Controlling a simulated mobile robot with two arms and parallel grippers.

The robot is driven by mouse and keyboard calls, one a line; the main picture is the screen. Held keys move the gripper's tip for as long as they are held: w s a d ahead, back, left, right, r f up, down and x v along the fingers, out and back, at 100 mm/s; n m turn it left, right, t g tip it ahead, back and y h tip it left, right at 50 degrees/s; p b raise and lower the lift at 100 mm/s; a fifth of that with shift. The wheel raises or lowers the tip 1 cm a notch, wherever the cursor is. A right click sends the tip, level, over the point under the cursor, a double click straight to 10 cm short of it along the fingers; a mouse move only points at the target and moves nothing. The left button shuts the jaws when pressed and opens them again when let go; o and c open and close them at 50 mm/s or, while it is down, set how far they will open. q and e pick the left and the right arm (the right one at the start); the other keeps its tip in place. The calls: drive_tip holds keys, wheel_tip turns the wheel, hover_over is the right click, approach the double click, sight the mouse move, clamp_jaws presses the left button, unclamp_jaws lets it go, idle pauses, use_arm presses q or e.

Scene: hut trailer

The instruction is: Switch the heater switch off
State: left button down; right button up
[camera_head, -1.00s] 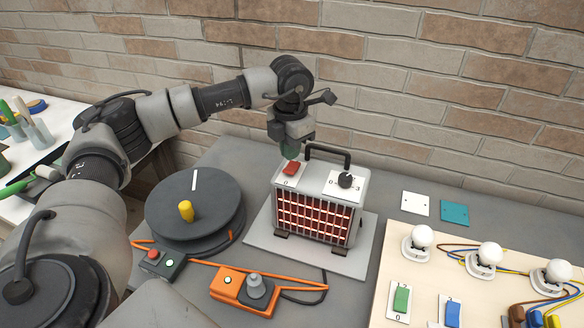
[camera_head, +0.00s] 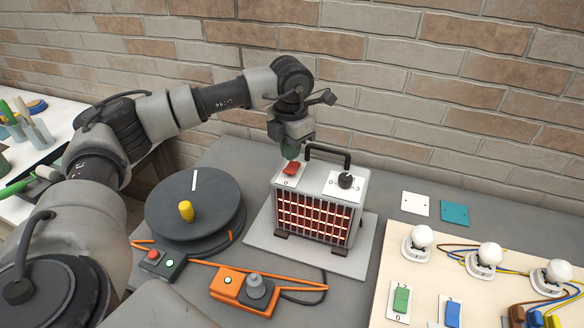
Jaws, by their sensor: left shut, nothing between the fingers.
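The heater (camera_head: 313,214) is a small light-grey box with a dark front grille and reddish-orange glowing bars. It stands on a grey plate (camera_head: 345,262). Its red rocker switch (camera_head: 291,168) is on the top left, with a "0" marked at its near end. A black knob (camera_head: 345,181) on a white scale is on the top right, and a black handle rises behind. My left gripper (camera_head: 291,152) is shut and points down just behind the red switch. Its tip is very close to the switch; I cannot tell whether they touch. My right gripper is not in view.
A dark round turntable (camera_head: 194,209) with a yellow knob is left of the heater. A red-green button box (camera_head: 162,263) and an orange socket box (camera_head: 241,291) with cable lie in front. A board (camera_head: 425,290) with bulbs and switches is at right. A brick wall stands behind.

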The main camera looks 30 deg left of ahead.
sight(290, 169)
use_arm(q)
drive_tip(key=shift+f, duration=0.1)
idle(0.5)
drive_tip(key=shift+s+f+b, duration=0.1)
drive_tip(key=shift+f+b, duration=1.35)
drive_tip(key=shift+f, duration=0.4)
idle(0.6)
drive_tip(key=shift+r, duration=0.15)
drive_tip(key=shift+r+p, duration=0.75)
drive_tip(key=shift+r, duration=0.15)
drive_tip(key=shift+r+p, duration=1.5)
drive_tip(key=shift+r, duration=1.05)
